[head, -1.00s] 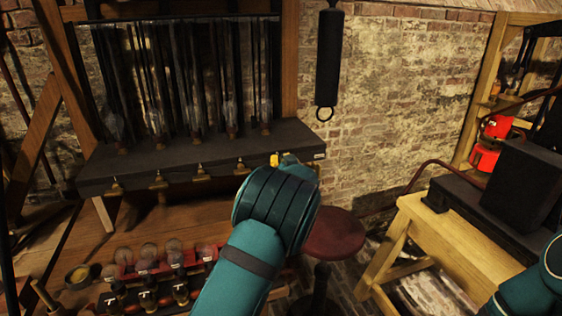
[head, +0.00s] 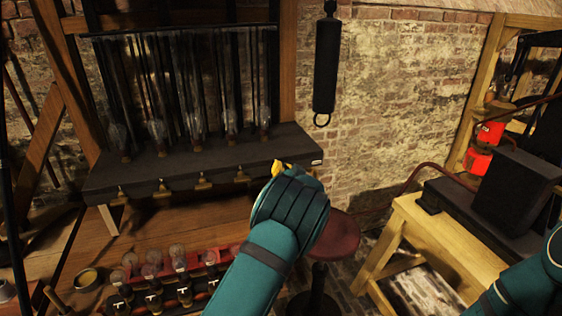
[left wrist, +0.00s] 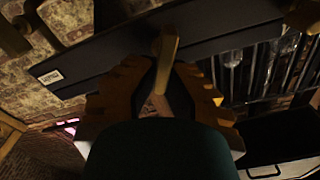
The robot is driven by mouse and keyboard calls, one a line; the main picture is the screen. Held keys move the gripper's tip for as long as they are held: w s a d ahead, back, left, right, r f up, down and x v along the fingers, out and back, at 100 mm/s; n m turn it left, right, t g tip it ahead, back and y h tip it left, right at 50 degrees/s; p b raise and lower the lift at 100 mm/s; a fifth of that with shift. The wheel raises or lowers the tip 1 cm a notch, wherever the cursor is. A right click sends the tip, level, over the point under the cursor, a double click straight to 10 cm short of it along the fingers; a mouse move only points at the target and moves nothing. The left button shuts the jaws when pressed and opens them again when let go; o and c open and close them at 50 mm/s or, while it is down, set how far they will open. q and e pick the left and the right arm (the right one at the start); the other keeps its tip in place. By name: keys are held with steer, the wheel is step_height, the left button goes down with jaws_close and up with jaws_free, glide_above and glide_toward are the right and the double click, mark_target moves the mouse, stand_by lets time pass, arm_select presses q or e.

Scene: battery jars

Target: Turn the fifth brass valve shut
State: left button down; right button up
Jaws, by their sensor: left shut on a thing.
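Several small brass valves hang along the front edge of a dark shelf (head: 180,180) in the head view. The fourth from the left is the brass valve (head: 241,176) just left of my left gripper (head: 281,168). The gripper is at the shelf's right end, and my wrist hides the fifth valve there. In the left wrist view, the fifth brass valve (left wrist: 168,48) sticks out from the shelf front between the two yellow-brown fingers of my left gripper (left wrist: 160,88), which is shut on it. The exact contact is dark. My right gripper is out of view.
Glass jars and dark rods stand on the shelf. A red rack of bulbs (head: 195,258) sits on the wooden bench below. A red round stool (head: 336,238) and a pale wooden table (head: 440,236) stand to the right. A black cylinder (head: 326,65) hangs at the wall.

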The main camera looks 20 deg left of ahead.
arm_select(q)
steer(key=m+p, duration=0.1)
steer(key=m, duration=0.1)
steer(key=shift+w+d+m+p, duration=0.1)
steer(key=shift+m+p, duration=0.25)
steer(key=shift+m, duration=0.05)
steer(key=m, duration=0.1)
steer(key=m+p, duration=0.1)
steer(key=shift+w+d+f+m, duration=0.1)
steer(key=shift+d+f+m, duration=0.05)
steer(key=shift+m, duration=0.25)
steer(key=shift+w+d+f+m+p, duration=0.1)
steer(key=shift+f+m+p, duration=0.1)
steer(key=shift+m, duration=0.9)
steer(key=shift+s+a+f+m+p, duration=0.1)
steer(key=shift+f+m+p, duration=0.15)
steer(key=shift+m, duration=0.85)
steer(key=shift+w+d+f+m+p, duration=0.1)
steer(key=shift+f+m+p, duration=0.1)
steer(key=shift+m, duration=0.9)
steer(key=c, duration=1)
jaws_free()
steer(key=shift+c, duration=0.2)
